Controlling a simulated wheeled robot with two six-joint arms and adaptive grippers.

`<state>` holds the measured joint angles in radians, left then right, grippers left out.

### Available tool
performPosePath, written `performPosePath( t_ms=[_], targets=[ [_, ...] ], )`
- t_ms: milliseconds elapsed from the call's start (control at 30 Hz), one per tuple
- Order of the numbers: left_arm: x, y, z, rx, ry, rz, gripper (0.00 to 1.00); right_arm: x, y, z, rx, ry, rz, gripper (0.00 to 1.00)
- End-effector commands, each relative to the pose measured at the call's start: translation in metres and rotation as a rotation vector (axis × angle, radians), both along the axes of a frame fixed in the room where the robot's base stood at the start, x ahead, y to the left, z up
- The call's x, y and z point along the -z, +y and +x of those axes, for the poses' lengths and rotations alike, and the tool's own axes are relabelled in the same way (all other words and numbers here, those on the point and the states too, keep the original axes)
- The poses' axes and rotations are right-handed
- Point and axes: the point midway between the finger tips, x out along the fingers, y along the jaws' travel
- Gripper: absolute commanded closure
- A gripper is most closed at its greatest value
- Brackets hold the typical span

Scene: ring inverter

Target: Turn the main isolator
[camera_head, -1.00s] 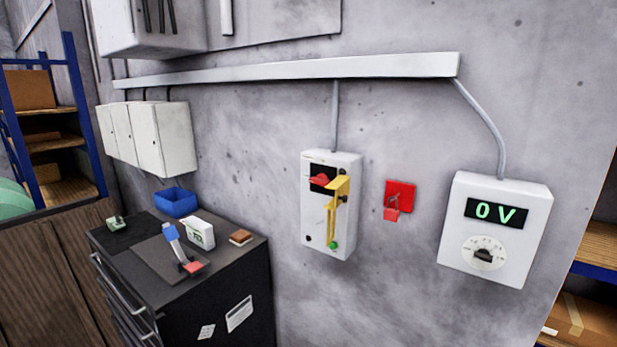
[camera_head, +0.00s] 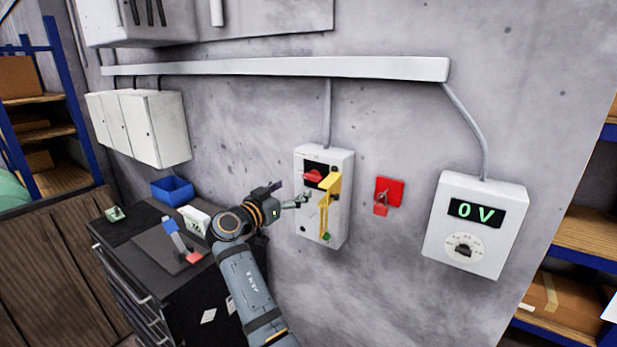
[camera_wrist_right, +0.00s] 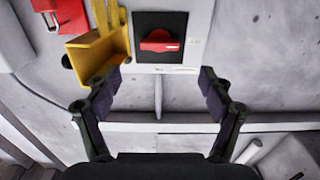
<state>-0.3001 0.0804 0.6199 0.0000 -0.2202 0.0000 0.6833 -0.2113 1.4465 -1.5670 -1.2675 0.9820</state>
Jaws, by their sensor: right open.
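The main isolator is a red rotary handle (camera_head: 313,176) on a black plate, on a pale wall box (camera_head: 340,225). In the right wrist view the red handle (camera_wrist_right: 160,42) lies crosswise, beyond the fingertips. A yellow bracket (camera_head: 331,184) stands out beside the handle, with a yellow strip running down to a green knob (camera_head: 325,237); the yellow bracket also shows in the wrist view (camera_wrist_right: 90,52). My right gripper (camera_head: 292,194) is in front of the box's left side; in its wrist view the gripper (camera_wrist_right: 160,76) is open, empty and apart from the handle. My left gripper is out of view.
A red plate with a padlock (camera_head: 388,192) hangs right of the box. Further right is a meter (camera_head: 475,225) reading 0 V. A dark cabinet (camera_head: 150,240) with a blue bin (camera_head: 172,189) stands at left. A white duct (camera_head: 280,67) runs above.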

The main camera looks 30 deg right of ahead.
Motion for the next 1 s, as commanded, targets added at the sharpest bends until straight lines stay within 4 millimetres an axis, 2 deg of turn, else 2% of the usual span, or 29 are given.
performPosePath(
  t_ms=[33, 100, 333, 500, 767, 1000],
  targets=[
    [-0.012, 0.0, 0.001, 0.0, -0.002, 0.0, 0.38, -0.008, -0.012, 0.003, 0.004, 0.002, -0.005, 0.19],
    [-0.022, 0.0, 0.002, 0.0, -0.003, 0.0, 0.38, -0.009, -0.026, 0.01, 0.003, 0.003, -0.006, 0.19],
    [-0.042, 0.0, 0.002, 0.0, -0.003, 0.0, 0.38, -0.006, -0.065, 0.027, 0.0, 0.004, -0.003, 0.19],
    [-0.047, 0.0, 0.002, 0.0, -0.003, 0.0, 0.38, -0.002, -0.078, 0.033, -0.002, 0.003, -0.001, 0.19],
    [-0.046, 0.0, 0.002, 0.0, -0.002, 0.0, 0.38, 0.0, -0.079, 0.033, -0.003, 0.002, 0.0, 0.19],
    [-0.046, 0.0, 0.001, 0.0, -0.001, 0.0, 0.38, 0.0, -0.079, 0.033, -0.003, 0.003, 0.0, 0.5]
  ],
)
